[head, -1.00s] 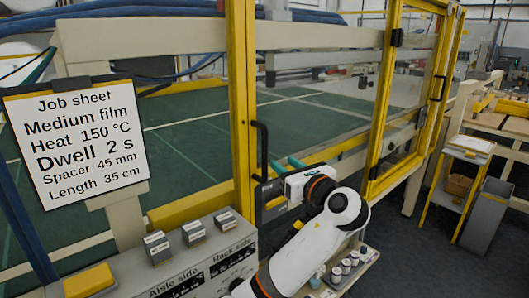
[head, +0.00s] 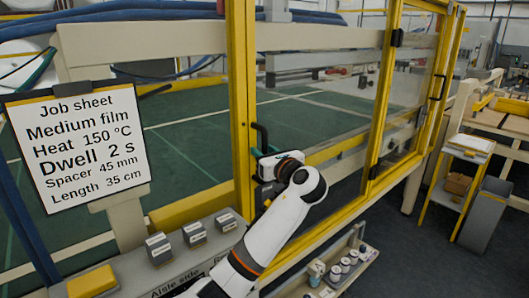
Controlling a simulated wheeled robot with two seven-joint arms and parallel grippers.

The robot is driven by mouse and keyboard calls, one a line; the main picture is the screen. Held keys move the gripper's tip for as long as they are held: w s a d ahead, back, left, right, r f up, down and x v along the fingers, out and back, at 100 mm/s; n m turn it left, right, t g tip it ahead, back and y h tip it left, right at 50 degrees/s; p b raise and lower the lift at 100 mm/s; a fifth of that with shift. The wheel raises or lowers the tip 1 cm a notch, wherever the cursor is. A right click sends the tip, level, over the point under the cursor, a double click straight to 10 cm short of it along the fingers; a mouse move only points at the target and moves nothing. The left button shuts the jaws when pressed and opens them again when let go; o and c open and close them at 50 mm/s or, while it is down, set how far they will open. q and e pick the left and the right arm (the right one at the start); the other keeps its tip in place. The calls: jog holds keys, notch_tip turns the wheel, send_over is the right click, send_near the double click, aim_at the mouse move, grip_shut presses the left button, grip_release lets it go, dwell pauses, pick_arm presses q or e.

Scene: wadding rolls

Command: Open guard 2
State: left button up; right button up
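A yellow-framed clear guard (head: 248,60) stands in front of the green machine bed, with a black upright handle (head: 262,136) on its left post. A second yellow-framed guard panel (head: 378,120) with its own black handle (head: 437,88) is farther right. I see no number on either. Both look closed. My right gripper is out of view.
A job sheet (head: 80,145) hangs at the left. A grey console (head: 215,262) with small labelled blocks and a yellow block (head: 92,282) is at the lower left. A small shelf with several jars (head: 345,262) sits below the guard. A yellow-legged stand (head: 462,160) and grey bin (head: 487,215) are at right.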

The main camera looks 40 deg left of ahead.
pick_arm(q)
grip_shut()
jog(key=shift+d+r+p, duration=0.1)
jog(key=shift+d+p, duration=0.2)
jog(key=shift+d, duration=0.1)
jog(key=w+d+p, duration=0.2)
jog(key=d+p, duration=0.2)
jog(key=d, duration=1.1)
jog(key=w+d+p, duration=0.3)
jog(key=d+p, duration=0.1)
jog(key=d, duration=1.1)
jog(key=shift+d, duration=0.25)
jog(key=shift+a, duration=0.1)
